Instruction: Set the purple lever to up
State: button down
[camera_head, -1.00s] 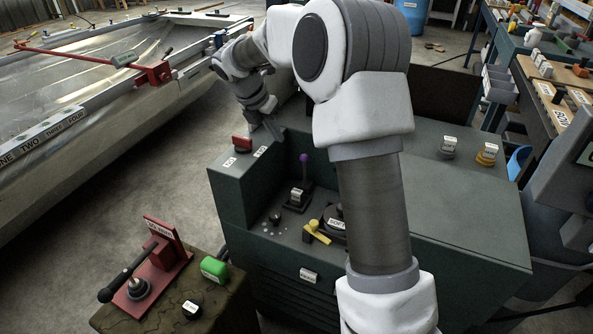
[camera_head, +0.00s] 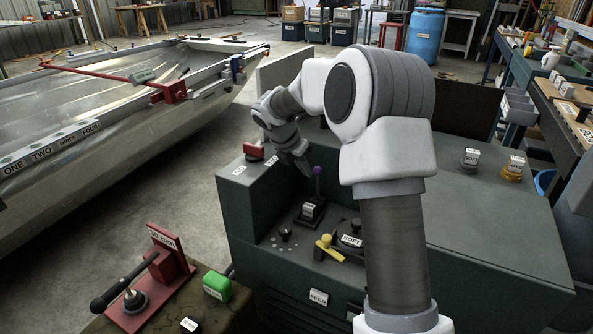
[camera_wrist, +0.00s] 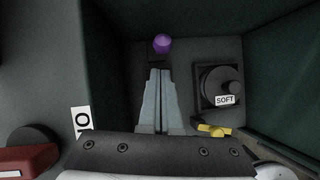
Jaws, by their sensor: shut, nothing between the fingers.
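The purple lever has a purple ball knob (camera_head: 317,170) on a thin stem that stands roughly upright from a dark base in the green console's recess. In the wrist view the purple knob (camera_wrist: 162,43) shows just beyond my fingertips. My gripper (camera_head: 307,170) is close to the left of the knob in the head view. In the wrist view its two fingers (camera_wrist: 160,74) are shut together and hold nothing. I cannot tell whether the fingertips touch the lever.
A round dial labelled SOFT (camera_head: 352,240) and a yellow handle (camera_head: 328,246) sit right of the lever. The console's raised left block carries a red switch (camera_head: 253,150). A red lever stand (camera_head: 150,280) and green block (camera_head: 217,286) are at front left. Recess walls surround the gripper.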

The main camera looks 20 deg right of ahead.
aim_at(314, 169)
jog(key=shift+w+d+f, duration=0.25)
jog(key=shift+w+d, duration=0.25)
jog(key=shift+d, duration=0.25)
jog(key=shift+r, duration=0.1)
jog(key=shift+w+d+r+p, duration=0.2)
jog(key=shift+w+r+p, duration=0.1)
jog(key=shift+p, duration=0.8)
jog(key=d+p, duration=0.1)
jog(key=p, duration=0.4)
jog(key=shift+w+r+g+y, duration=0.15)
jog(key=shift+w+g+y, duration=0.25)
jog(key=shift+w+d+p, duration=0.25)
jog(key=shift+d+p, duration=0.05)
jog(key=shift+p, duration=0.8)
jog(key=shift+w+d+f+p, duration=0.2)
jog(key=shift+w+d+p, duration=0.25)
jog(key=shift+p, duration=0.25)
